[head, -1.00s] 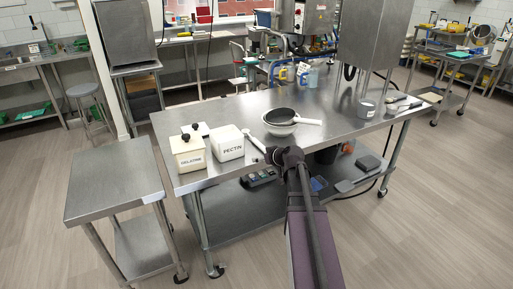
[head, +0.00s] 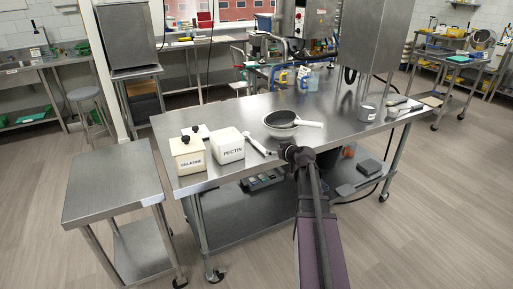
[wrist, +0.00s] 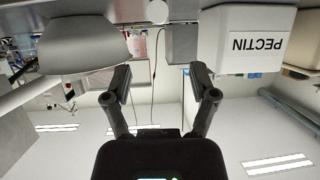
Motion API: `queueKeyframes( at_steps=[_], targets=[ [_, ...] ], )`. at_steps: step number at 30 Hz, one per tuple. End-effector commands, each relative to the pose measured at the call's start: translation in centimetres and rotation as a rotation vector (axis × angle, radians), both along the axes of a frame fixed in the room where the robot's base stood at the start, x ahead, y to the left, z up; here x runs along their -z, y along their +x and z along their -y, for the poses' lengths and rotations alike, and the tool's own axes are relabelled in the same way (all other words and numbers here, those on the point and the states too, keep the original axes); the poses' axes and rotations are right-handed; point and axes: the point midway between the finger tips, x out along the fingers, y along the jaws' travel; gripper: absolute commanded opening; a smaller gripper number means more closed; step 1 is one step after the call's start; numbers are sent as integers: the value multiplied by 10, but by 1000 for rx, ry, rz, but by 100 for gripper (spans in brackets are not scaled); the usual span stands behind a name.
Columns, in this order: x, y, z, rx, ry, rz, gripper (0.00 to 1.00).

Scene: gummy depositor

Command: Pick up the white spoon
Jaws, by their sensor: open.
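The white spoon (head: 258,145) appears as a slim white item lying on the steel table between the pectin box and the bowl. Its near end is close to my wrist. In the wrist view, which is upside down, a small white rounded shape (wrist: 157,12) shows at the top between box and bowl; I cannot tell if it is the spoon's end. My gripper (wrist: 160,82) is open, with nothing between its fingers. In the head view my dark wrist covers the table's front edge beside the spoon, and the fingertips are hard to make out.
A white pectin box (head: 230,147) and a gelatine box (head: 187,155) stand left of the spoon. A metal cup (head: 366,112) is farther right.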

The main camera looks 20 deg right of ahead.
Motion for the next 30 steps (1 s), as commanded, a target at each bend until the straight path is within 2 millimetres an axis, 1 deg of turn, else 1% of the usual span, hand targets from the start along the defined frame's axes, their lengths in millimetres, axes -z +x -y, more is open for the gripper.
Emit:
queueKeyframes(
  at_steps=[1,6,12,16,27,30],
  targets=[
    [6,9,0,0,-1,0,75],
    [16,33,-2,0,0,0,75],
    [25,55,-4,1,0,0,75],
    [27,62,-5,2,0,0,75],
    [27,62,-5,2,0,0,75],
    [29,65,-5,2,0,0,75]
  ],
)
